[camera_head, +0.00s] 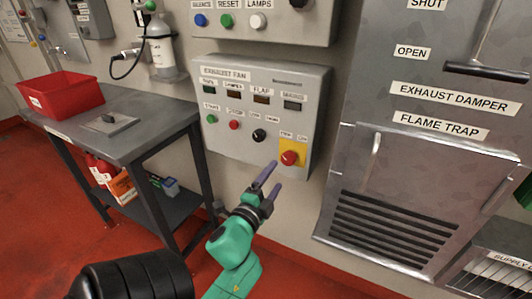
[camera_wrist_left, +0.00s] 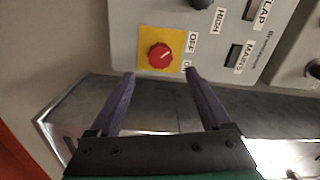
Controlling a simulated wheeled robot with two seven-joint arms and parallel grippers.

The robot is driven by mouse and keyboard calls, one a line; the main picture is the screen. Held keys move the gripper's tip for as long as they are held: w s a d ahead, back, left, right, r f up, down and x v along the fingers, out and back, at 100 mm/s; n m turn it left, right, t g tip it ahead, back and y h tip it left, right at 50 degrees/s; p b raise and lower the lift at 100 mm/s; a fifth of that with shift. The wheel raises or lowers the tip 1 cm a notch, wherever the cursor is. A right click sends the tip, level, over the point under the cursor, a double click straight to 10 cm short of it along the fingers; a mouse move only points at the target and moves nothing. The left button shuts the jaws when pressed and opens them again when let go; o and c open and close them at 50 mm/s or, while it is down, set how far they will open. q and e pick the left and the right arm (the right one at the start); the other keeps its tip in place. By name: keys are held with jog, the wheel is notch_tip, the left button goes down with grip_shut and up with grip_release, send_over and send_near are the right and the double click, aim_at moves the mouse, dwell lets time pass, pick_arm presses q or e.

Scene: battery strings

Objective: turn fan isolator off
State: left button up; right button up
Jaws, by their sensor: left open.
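The fan isolator is a red rotary knob (camera_head: 289,158) on a yellow square plate at the lower right of the grey exhaust fan panel (camera_head: 222,142). In the left wrist view the red knob (camera_wrist_left: 160,56) sits on its yellow plate, just beyond and between the fingertips. My left gripper (camera_head: 270,177) is open, with its purple fingers pointing up at the knob from below. The fingers look empty and apart from the knob. In the left wrist view the gripper (camera_wrist_left: 160,75) shows both fingers spread. My right gripper is not in view.
A dark table (camera_head: 150,118) with a red bin (camera_head: 62,93) stands at the left. The flame trap door (camera_head: 400,185) with a handle is to the right of the panel. Another panel (camera_head: 262,30) with buttons is above. Red floor is open below.

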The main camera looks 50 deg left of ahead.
pick_arm(q)
jog(key=v, duration=0.5)
jog(key=shift+s+b, duration=0.1)
jog(key=shift+b, duration=0.3)
